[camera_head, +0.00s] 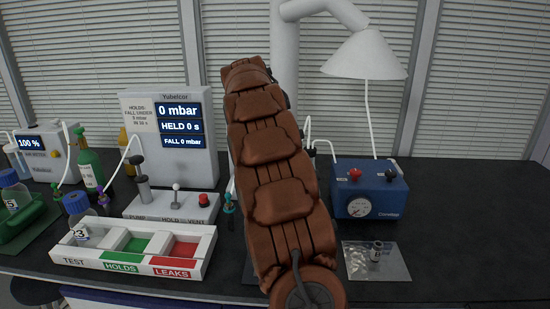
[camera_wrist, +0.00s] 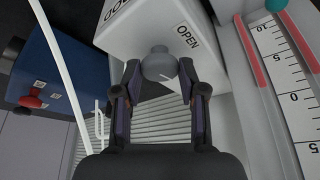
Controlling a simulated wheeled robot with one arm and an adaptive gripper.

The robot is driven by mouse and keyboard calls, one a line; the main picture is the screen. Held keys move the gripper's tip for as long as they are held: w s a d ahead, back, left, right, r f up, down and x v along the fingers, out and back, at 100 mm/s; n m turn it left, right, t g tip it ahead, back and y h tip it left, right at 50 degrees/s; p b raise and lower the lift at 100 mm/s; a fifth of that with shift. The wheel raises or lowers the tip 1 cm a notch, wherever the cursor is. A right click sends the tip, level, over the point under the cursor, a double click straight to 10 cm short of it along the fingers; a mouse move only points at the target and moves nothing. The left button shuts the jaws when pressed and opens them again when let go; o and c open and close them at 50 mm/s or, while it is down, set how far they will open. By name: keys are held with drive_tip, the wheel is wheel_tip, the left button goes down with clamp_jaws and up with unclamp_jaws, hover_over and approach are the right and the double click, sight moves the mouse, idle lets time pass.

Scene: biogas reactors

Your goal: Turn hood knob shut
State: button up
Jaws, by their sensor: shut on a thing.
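The hood knob (camera_wrist: 158,62) is a grey round knob on a white box (camera_wrist: 133,36) in the wrist view. The word OPEN is printed on the box, to the right of the knob. A pale pointer line shows on the knob, slanting toward the lower right. My gripper (camera_wrist: 161,72) is shut on the knob, one finger on each side. In the head view my brown arm stands in the middle and hides the knob and my gripper. The white hood (camera_head: 365,57) hangs at the upper right from a white duct (camera_head: 285,60).
A blue box (camera_head: 370,190) with a gauge stands right of my arm. A white tester (camera_head: 170,135) reads 0 mbar, with a sorting tray (camera_head: 215,245) in front. Bottles stand at the left. A white scale (camera_wrist: 292,85) runs along the right in the wrist view.

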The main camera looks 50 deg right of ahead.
drive_tip(key=shift+w+a+f+m+g, duration=0.15)
drive_tip(key=shift+m+g, duration=0.15)
drive_tip(key=shift+m, duration=0.5)
drive_tip(key=o, duration=1.1)
drive_tip(key=shift+r, duration=0.2)
drive_tip(key=shift+v, duration=3.5)
drive_tip(key=shift+r, duration=0.15)
